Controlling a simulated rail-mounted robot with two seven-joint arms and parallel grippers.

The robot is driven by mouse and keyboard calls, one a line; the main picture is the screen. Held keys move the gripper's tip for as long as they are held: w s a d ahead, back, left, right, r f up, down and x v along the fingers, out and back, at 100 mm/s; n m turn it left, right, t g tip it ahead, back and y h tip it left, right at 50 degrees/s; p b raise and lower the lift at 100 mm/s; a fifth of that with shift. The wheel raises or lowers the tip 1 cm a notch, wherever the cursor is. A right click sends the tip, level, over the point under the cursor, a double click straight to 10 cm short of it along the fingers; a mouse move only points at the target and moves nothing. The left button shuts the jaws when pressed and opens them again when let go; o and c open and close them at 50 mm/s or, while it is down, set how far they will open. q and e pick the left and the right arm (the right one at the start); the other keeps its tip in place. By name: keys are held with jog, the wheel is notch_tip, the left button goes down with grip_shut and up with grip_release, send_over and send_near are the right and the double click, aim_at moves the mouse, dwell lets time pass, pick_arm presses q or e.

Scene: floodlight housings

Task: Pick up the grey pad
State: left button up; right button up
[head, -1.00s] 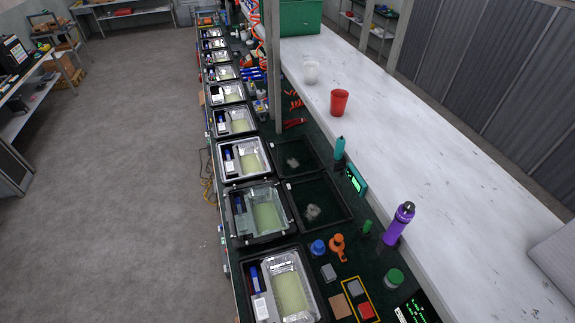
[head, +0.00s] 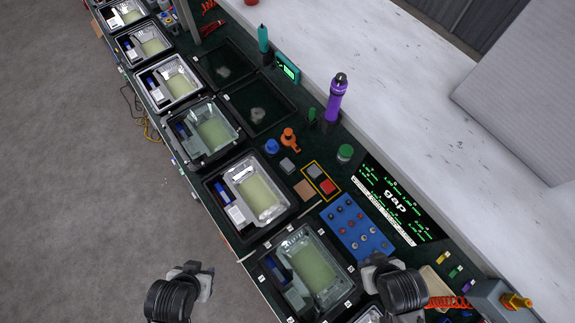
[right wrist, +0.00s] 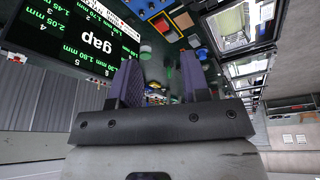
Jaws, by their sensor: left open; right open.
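Two small grey pads lie on the dark green bench in the head view. One grey pad (head: 288,166) lies beside the orange part, outside the yellow outline. The other grey pad (head: 314,171) lies inside the yellow outline with a red pad (head: 328,186). A tan pad (head: 304,190) lies just left of the outline. My left gripper (head: 190,268) is open and low in the head view, over the floor, apart from the pads. My right gripper (right wrist: 158,85) is open and empty in the right wrist view, its two dark fingers spread. In the head view the right arm is low, near the blue board.
A blue board (head: 356,227) with several knobs and a black "gap" display (head: 398,200) lie right of the pads. An orange part (head: 290,139), a blue knob (head: 272,146), a green-lidded jar (head: 345,153) and a purple bottle (head: 336,97) stand nearby. Housings (head: 251,190) line the left edge.

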jog(key=o, duration=1)
jog(key=shift+o, duration=0.4)
jog(key=shift+w, duration=0.1)
